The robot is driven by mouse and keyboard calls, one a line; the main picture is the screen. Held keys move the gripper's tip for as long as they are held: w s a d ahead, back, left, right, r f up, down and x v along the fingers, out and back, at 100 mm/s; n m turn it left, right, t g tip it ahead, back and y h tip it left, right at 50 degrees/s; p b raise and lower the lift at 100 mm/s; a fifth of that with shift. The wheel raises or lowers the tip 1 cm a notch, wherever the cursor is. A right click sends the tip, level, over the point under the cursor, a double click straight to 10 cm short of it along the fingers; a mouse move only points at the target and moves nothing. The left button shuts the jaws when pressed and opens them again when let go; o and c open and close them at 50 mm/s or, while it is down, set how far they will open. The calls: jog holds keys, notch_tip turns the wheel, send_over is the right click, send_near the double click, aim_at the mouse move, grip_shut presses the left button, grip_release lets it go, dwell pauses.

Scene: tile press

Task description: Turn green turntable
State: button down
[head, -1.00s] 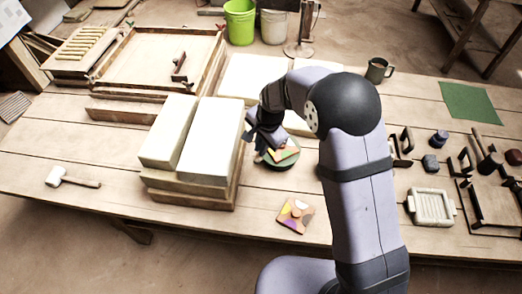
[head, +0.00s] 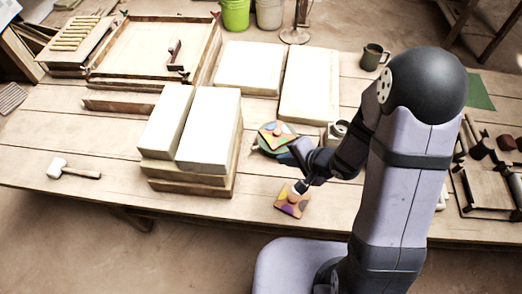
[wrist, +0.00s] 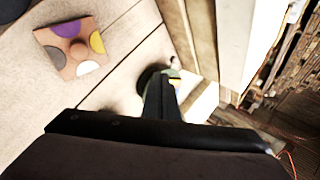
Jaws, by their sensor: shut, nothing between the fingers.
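The green turntable (head: 260,152) is a round disc just right of the stacked pale blocks in the head view. A multicoloured tile (head: 275,132) lies on top of it and covers much of it. In the wrist view only a small dark green part of the turntable (wrist: 149,74) shows beyond the fingers. My gripper (head: 293,149) is at the turntable's right front edge, its fingers shut and empty; it also shows in the wrist view (wrist: 159,88). I cannot tell whether the fingertips touch the turntable.
A knobbed tile with coloured spots (head: 293,204) lies in front, under my wrist. The pale blocks (head: 209,130) stand close left of the turntable. A mallet (head: 72,170) lies far left.

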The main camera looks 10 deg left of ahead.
aim_at(253, 148)
jog(key=b+x, duration=0.1)
jog(key=x, duration=0.9)
jog(key=shift+s+a, duration=0.1)
jog(key=shift+a, duration=0.05)
jog(key=shift+w+a+f+p, duration=0.1)
jog(key=shift+w+a+p, duration=0.35)
jog(key=shift+w+a, duration=0.35)
jog(key=shift+w+a+f, duration=0.25)
jog(key=shift+w+a, duration=0.3)
jog(key=shift+a, duration=0.1)
jog(key=shift+w+a+m+t+h, duration=0.3)
jog(key=shift+a+m, duration=0.2)
jog(key=shift+m, duration=0.2)
jog(key=shift+w+a+m+t+h+b, duration=0.3)
jog(key=shift+w+a+m+t+b, duration=0.1)
jog(key=shift+a+m+b, duration=0.25)
jog(key=shift+w+a+b, duration=0.2)
jog(key=shift+w+a, duration=0.25)
jog(key=shift+w, duration=0.3)
jog(key=shift+w+a+b, duration=0.2)
jog(key=shift+w+a, duration=0.3)
jog(key=shift+w, duration=0.4)
